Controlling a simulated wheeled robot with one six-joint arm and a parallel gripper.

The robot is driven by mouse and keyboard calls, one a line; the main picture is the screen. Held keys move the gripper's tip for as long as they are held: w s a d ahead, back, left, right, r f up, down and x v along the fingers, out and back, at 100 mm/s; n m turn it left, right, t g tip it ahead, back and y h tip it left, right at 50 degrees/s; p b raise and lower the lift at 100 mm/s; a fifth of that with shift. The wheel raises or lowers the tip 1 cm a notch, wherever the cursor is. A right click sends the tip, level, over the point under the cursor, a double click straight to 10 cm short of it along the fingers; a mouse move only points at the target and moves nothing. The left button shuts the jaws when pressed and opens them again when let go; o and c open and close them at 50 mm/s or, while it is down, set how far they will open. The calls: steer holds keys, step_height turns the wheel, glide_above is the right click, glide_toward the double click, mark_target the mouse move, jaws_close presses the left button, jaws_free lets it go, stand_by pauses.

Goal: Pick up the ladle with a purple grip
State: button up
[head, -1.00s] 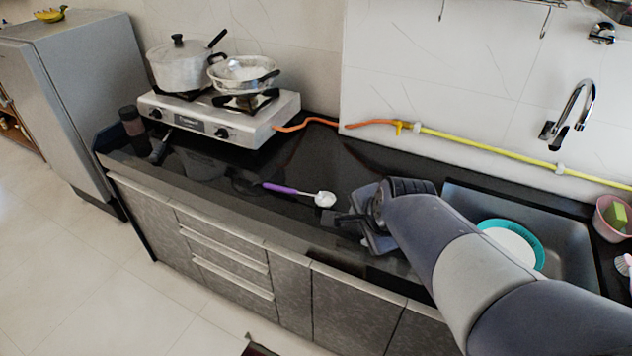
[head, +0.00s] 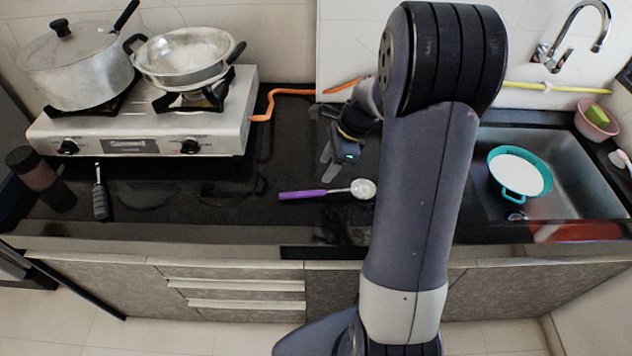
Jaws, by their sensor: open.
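The ladle with a purple grip (head: 303,194) lies flat on the black counter. Its grip points left and its pale round bowl (head: 363,189) lies to the right, close beside my arm. My gripper (head: 328,160) is open and empty, just behind the ladle and above the counter. Its fingers point down toward the left, apart from the ladle. My arm hides part of the counter to the right of the bowl.
A two-burner stove (head: 140,137) with a lidded pot (head: 75,68) and a pan (head: 183,55) stands at the left. A dark-handled utensil (head: 100,196) and a dark jar (head: 38,178) lie farther left. The sink (head: 585,180) with a teal-rimmed pan (head: 520,172) is at the right.

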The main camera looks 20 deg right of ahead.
glide_above(310, 191)
steer(key=d, duration=0.3)
steer(key=f, duration=0.4)
steer(key=shift+s+a+f, duration=0.2)
steer(key=shift+s+f, duration=0.15)
steer(key=shift+w+a+f, duration=0.15)
steer(key=shift+a+f, duration=0.25)
steer(key=shift+f, duration=0.15)
steer(key=x, duration=0.5)
steer(key=shift+p, duration=0.3)
steer(key=shift+r, duration=0.1)
steer(key=shift+c, duration=0.2)
jaws_close()
